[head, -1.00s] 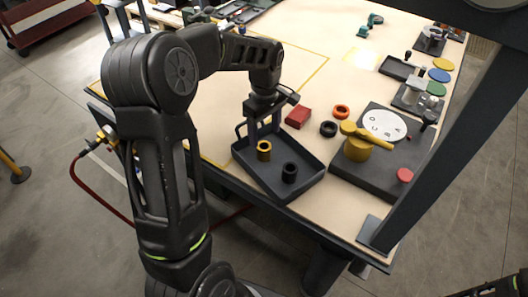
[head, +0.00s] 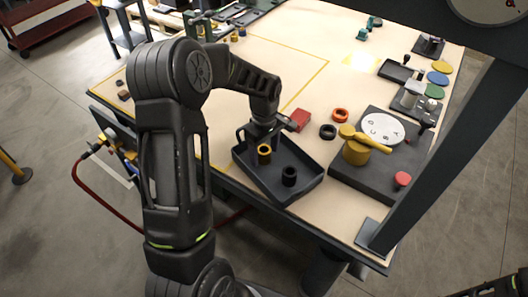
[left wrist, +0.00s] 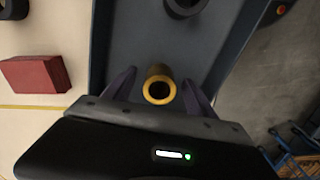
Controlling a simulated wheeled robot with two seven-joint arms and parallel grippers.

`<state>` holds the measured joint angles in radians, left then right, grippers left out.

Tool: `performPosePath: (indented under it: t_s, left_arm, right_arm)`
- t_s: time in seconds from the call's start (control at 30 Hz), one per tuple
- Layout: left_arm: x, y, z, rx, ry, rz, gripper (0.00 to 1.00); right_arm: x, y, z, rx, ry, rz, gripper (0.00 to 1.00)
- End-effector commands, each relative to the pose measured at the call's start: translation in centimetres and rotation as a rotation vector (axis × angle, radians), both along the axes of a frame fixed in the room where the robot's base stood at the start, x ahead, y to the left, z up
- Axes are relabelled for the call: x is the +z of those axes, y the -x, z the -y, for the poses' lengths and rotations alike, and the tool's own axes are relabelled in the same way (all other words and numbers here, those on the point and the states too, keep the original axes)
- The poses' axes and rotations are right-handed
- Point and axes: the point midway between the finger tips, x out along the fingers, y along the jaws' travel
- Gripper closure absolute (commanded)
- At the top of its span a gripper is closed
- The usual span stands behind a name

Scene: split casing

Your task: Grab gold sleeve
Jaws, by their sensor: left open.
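The gold sleeve (head: 264,154) is a short hollow yellow cylinder standing upright in the dark tray (head: 305,190). In the left wrist view the gold sleeve (left wrist: 159,88) sits between the two fingers of my left gripper (left wrist: 160,90), with a gap on each side. The fingers are open and do not appear to touch it. In the head view my left gripper (head: 262,140) is low over the tray and its fingers are partly hidden. My right gripper cannot be made out.
A black sleeve (head: 289,176) stands in the tray near the gold one. A red block (head: 300,119), a black ring (head: 328,131) and an orange ring (head: 340,115) lie behind the tray. A dark fixture plate (head: 370,185) is to the right.

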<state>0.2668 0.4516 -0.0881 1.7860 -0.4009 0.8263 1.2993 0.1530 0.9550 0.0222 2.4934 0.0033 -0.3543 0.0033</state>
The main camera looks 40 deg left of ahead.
Motion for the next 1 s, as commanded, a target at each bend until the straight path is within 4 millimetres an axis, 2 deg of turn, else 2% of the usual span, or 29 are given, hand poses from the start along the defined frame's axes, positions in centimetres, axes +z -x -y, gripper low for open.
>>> performPosePath:
  t_s: [0.13, 0.67, 1.0]
  left_arm:
    - [-0.83, -0.01, 0.03, -0.001, 0.000, 0.001, 0.35]
    - [-0.80, -0.03, 0.02, -0.001, 0.000, 0.001, 0.35]
    - [-0.79, -0.04, 0.02, 0.000, 0.000, 0.002, 0.61]
  right_arm:
    - [0.13, 0.03, 0.02, -0.001, 0.001, -0.001, 0.67]
    - [0.09, 0.04, 0.02, -0.001, 0.001, -0.001, 0.67]
    - [0.09, 0.04, 0.02, -0.001, 0.001, -0.001, 0.67]
